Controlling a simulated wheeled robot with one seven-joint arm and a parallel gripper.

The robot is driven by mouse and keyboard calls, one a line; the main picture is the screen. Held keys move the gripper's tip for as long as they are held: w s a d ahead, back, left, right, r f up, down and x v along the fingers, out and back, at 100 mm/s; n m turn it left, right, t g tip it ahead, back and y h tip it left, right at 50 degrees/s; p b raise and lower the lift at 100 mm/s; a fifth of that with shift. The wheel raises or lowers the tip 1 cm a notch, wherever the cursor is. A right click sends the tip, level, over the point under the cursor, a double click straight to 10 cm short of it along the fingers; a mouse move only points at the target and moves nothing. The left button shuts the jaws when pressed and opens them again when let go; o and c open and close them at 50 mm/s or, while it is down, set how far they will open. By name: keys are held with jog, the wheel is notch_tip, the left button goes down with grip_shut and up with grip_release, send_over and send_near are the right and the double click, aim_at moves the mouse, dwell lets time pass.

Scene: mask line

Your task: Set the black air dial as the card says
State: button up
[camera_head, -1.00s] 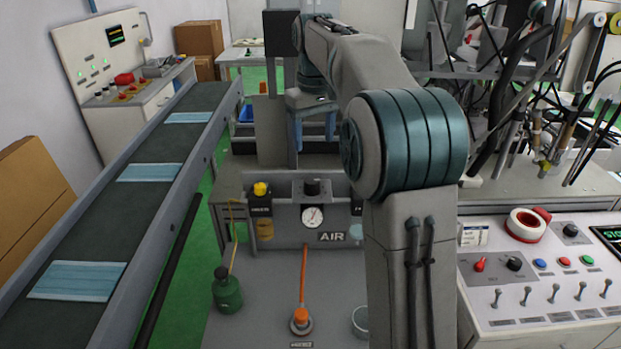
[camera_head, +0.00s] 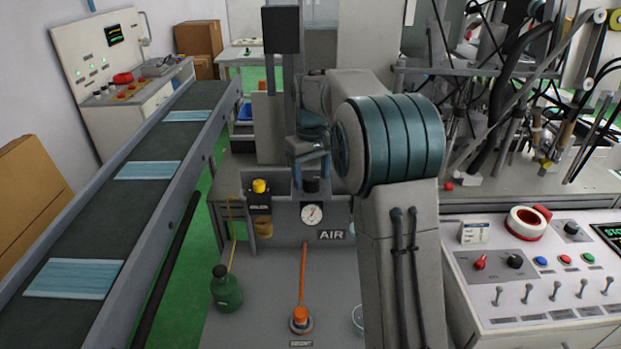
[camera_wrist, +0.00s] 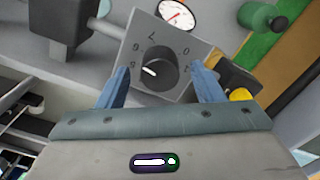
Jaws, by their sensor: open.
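The black air dial (camera_head: 311,185) sits on a grey block above a round pressure gauge (camera_head: 312,215) and the AIR label. In the wrist view the dial (camera_wrist: 160,66) is on a square plate with numerals around it; its white mark points left and slightly up, towards a numeral I cannot read surely. My gripper (camera_head: 309,172) is open just above the dial. In the wrist view my gripper (camera_wrist: 160,78) has its blue fingers on either side of the dial, apart from it. A small white card (camera_head: 474,232) stands on the right control panel; its writing is too small to read.
A yellow-topped oiler (camera_head: 259,195) stands close left of the dial. A green bottle (camera_head: 227,290) and an orange hose (camera_head: 304,265) are in front. My arm hides the area right of the dial. A conveyor (camera_head: 130,200) with masks runs at left.

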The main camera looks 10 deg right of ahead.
jog(key=shift+f, duration=0.6)
jog(key=c, duration=1)
jog(key=shift+o, duration=0.2)
jog(key=shift+m, duration=0.4)
jog(key=m+p, duration=0.2)
jog(key=m, duration=0.1)
jog(key=shift+r, duration=0.1)
jog(key=shift+m+p, duration=0.55)
jog(key=shift+m, duration=1.55)
